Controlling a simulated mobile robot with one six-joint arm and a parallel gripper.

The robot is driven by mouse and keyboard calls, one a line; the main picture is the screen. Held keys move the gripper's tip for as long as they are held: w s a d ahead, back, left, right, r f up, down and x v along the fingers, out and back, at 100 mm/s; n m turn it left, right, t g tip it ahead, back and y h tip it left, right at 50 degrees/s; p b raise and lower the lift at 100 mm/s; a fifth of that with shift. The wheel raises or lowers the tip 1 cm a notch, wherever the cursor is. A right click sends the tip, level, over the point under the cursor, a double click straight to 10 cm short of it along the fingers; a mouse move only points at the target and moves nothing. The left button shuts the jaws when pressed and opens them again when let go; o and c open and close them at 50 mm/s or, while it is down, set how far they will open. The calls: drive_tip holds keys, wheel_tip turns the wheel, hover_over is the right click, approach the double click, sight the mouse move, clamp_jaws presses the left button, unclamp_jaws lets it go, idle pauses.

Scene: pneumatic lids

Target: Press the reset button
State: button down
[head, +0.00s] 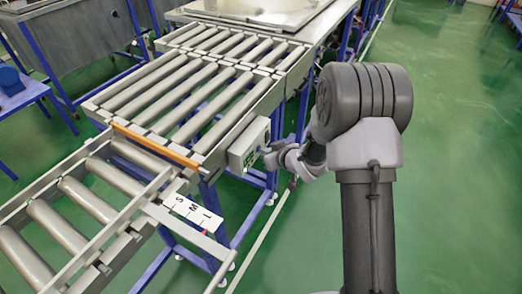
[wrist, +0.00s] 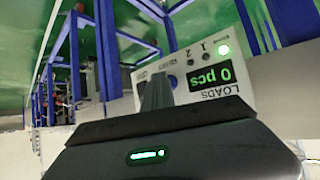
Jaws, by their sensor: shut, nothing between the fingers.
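A pale control box (head: 247,145) is mounted on the side of the roller conveyor. In the head view my gripper (head: 271,160) is close to the box's right side.
The roller conveyor (head: 115,128) has an orange bar (head: 155,145) across it and a white S-M-L label plate (head: 192,212) at its side. Its blue legs stand below the box. Green floor to the right is open.

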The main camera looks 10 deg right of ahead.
idle(0.3)
drive_tip(key=shift+s+d, duration=0.5)
drive_tip(key=shift+d, duration=0.25)
drive_tip(key=s+d, duration=0.1)
drive_tip(key=d, duration=0.1)
drive_tip(key=s+d, duration=0.2)
idle(0.8)
